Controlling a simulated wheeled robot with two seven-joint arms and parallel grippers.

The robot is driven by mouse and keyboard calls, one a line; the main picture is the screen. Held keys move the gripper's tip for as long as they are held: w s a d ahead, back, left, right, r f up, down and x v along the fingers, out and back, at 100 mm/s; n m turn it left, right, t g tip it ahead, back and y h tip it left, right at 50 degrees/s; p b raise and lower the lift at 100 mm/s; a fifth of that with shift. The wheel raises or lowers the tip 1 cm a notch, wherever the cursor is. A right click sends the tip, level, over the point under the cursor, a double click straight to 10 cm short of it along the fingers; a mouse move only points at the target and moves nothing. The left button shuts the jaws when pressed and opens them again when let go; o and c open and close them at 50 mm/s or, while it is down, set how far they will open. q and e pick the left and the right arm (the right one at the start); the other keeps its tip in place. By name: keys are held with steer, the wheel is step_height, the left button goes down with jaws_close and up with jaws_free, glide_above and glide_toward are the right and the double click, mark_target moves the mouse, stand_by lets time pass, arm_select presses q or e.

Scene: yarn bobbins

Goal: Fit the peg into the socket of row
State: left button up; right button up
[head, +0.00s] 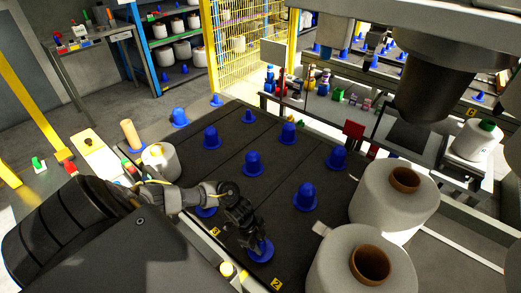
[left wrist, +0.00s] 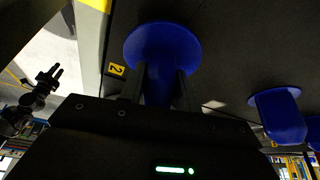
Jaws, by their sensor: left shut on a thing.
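My left gripper (head: 250,232) is shut on a blue peg (head: 262,251) with a wide round flange, at the near edge of the dark board (head: 225,165). In the left wrist view the fingers (left wrist: 158,85) clasp the body of the peg (left wrist: 163,45), its flange facing the board. A yellow label "2" (head: 277,284) lies beside it. I cannot tell whether the flange touches the board; any socket beneath it is hidden. In the left wrist view a small dark gripper, apparently my right one (left wrist: 53,72), is away to the left, its fingers apart.
Several other blue pegs, such as this one (head: 306,197), stand on the board. One blue peg (head: 205,210) is partly behind my left arm. Large white bobbins (head: 398,205) stand at the right.

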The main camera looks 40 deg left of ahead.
arm_select(q)
steer(key=shift+f+b, duration=1.1)
steer(key=shift+f, duration=0.55)
steer(key=shift+f, duration=0.2)
steer(key=o, duration=1.2)
steer(key=v, duration=1)
steer(key=shift+a+r, duration=0.2)
steer(key=shift+r, duration=0.15)
